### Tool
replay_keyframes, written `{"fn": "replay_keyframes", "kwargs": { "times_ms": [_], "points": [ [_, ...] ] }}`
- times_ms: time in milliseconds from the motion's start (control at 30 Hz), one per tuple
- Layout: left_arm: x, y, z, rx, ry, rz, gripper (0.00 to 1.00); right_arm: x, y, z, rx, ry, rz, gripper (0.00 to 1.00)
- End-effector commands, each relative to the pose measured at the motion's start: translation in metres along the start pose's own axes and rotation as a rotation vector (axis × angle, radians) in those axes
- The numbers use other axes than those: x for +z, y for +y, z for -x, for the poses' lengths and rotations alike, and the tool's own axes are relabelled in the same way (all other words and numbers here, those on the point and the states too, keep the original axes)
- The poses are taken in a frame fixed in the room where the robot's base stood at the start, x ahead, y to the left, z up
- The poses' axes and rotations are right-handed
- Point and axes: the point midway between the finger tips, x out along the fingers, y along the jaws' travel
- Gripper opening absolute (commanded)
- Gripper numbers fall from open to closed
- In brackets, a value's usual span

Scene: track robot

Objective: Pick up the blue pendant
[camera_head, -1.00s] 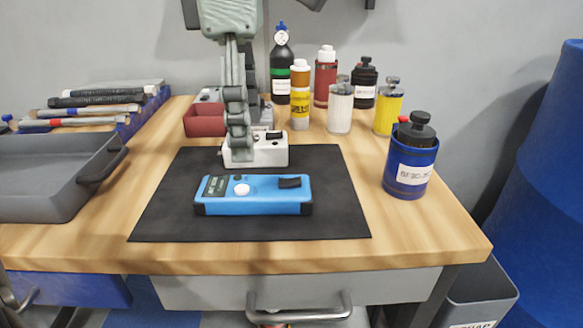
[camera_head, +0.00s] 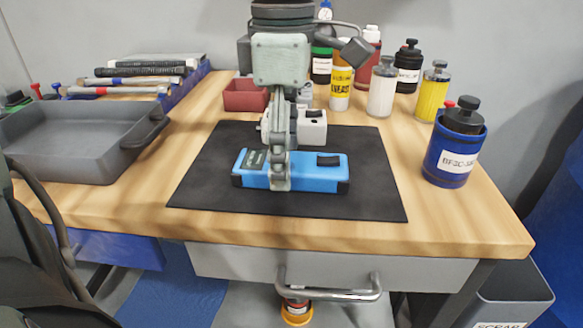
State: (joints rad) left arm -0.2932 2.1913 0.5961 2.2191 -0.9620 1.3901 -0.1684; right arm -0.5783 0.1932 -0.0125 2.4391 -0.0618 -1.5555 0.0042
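The blue pendant (camera_head: 322,180) lies flat on the black mat (camera_head: 375,200) in the head view. It is a blue box with dark ends and a black switch on its right part. My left gripper (camera_head: 280,182) points down over the pendant, left of its middle, and hides part of its face. The fingers are seen edge-on, one behind the other, so their gap does not show. I cannot tell whether they touch the pendant. My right gripper is not in view.
A white box (camera_head: 312,130) lies just behind the pendant, partly hidden by my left gripper. A red bin (camera_head: 245,96) stands behind it. A blue canister (camera_head: 455,150) stands right of the mat, and a grey tray (camera_head: 75,165) left. Several bottles stand at the back.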

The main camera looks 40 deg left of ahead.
Motion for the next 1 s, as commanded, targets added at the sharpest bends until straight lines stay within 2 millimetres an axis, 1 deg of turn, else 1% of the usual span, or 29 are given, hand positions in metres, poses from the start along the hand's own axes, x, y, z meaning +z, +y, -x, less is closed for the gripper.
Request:
{"fn": "replay_keyframes", "kwargs": {
  "times_ms": [33, 67, 433, 667, 767, 867, 967, 1000],
  "points": [
    [0.000, 0.000, 0.000, 0.000, 0.000, 0.000, 0.60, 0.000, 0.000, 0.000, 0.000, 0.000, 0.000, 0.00],
    [0.000, 0.000, 0.000, 0.000, 0.000, 0.000, 0.57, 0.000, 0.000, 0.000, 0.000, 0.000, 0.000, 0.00],
    [0.000, 0.000, 0.000, 0.001, 0.000, 0.000, 0.11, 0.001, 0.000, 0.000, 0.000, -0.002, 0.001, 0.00],
    [0.000, 0.000, 0.001, 0.002, -0.001, 0.000, 0.10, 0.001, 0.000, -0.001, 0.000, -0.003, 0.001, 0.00],
    [0.000, 0.001, 0.004, 0.002, -0.001, 0.001, 0.10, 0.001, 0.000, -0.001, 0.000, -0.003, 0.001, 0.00],
    [0.001, 0.001, 0.013, 0.005, -0.001, 0.001, 0.10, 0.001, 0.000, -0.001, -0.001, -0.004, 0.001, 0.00],
    [0.001, 0.001, 0.027, 0.005, -0.001, 0.000, 0.10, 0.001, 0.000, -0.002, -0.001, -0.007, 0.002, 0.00],
    [0.001, 0.001, 0.035, 0.006, -0.002, 0.001, 0.10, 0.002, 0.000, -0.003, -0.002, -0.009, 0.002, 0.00]
  ]
}}
